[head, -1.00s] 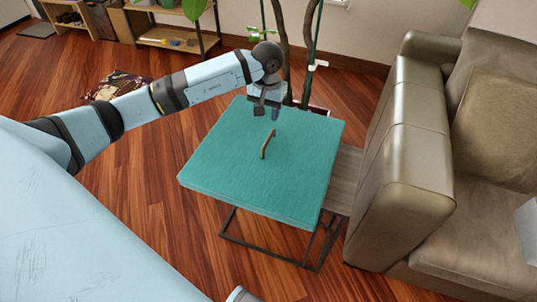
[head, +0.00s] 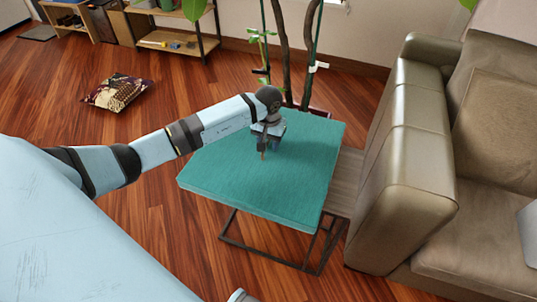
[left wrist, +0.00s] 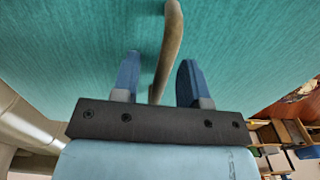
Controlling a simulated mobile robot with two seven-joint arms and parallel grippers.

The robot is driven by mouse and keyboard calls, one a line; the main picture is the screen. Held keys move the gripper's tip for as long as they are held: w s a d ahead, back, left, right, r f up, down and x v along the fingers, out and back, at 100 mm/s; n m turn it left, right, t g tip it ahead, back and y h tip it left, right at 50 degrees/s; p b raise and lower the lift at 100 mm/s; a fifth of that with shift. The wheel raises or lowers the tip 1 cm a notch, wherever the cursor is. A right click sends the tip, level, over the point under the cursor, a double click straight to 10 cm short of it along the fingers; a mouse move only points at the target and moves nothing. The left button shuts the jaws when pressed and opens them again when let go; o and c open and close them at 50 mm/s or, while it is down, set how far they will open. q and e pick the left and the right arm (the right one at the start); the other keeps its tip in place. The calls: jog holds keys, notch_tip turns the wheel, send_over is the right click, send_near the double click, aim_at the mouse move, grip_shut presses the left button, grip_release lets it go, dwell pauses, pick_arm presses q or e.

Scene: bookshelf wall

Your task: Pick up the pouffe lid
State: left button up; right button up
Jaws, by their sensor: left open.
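The pouffe lid (head: 225,165) is a flat teal square with a small upright wooden handle in its middle. It lies on a dark metal-framed base. My left gripper (head: 265,152) is low over the lid's middle and hides most of the handle (head: 263,156) in the head view. In the left wrist view the two blue fingers of my left gripper (left wrist: 158,78) stand apart, one on each side of the handle (left wrist: 170,45). The lid's teal face (left wrist: 70,40) fills much of that view. My right gripper is not seen.
A brown leather sofa (head: 400,170) stands close on the right. Plant stems (head: 282,55) rise just behind the lid. A patterned cushion (head: 117,93) lies on the wooden floor at the left. Low shelves (head: 165,40) stand at the back. Open floor (head: 180,250) lies in front.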

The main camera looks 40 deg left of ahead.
pick_arm(q)
jog(key=shift+c, duration=0.4)
grip_shut()
jog(key=shift+w+r, duration=0.1)
